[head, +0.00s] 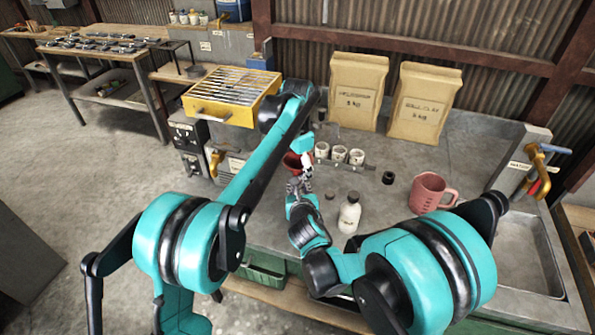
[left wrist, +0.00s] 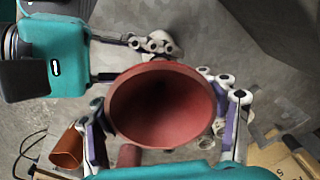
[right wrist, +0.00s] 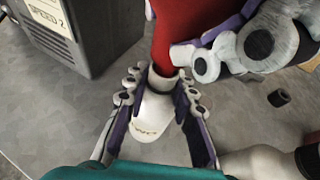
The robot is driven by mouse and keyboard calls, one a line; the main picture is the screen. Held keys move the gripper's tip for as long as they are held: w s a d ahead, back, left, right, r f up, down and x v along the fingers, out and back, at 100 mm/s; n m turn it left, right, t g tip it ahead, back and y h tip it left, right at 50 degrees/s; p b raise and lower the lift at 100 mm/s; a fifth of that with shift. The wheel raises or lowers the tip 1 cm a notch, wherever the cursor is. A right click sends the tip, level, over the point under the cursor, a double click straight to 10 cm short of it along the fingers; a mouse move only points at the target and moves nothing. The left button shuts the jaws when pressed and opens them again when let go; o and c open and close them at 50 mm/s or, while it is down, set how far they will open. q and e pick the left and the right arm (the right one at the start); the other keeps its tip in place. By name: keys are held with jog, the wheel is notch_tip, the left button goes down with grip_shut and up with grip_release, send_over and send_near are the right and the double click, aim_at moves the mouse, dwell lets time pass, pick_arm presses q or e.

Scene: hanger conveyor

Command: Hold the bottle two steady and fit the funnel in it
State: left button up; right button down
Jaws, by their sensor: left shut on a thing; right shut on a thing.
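The red-brown funnel (head: 292,163) is held by my left gripper (head: 306,168) above the bench. In the left wrist view the funnel (left wrist: 160,105) shows its round open mouth, with the left fingers on both sides. In the right wrist view the funnel's narrow part (right wrist: 163,50) comes down to the bottle's neck. How deep the stem sits is hidden. In the head view my right gripper (head: 299,186) is just below the funnel, and its bottle is mostly hidden.
Another white bottle (head: 349,214) stands right of my right gripper. Several small cups (head: 339,155), a black ring (head: 388,178) and a pink mug (head: 430,193) are on the bench. Two paper sacks (head: 357,90) stand behind. A sink (head: 530,250) is at the right.

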pick_arm(q)
jog(key=shift+f, duration=0.7)
pick_arm(e)
jog(key=shift+f, duration=0.15)
pick_arm(q)
jog(key=o, duration=0.9)
jog(key=shift+o, duration=0.2)
jog(key=o, duration=0.4)
notch_tip(320, 180, up, 12)
jog(key=shift+s+r, duration=0.1)
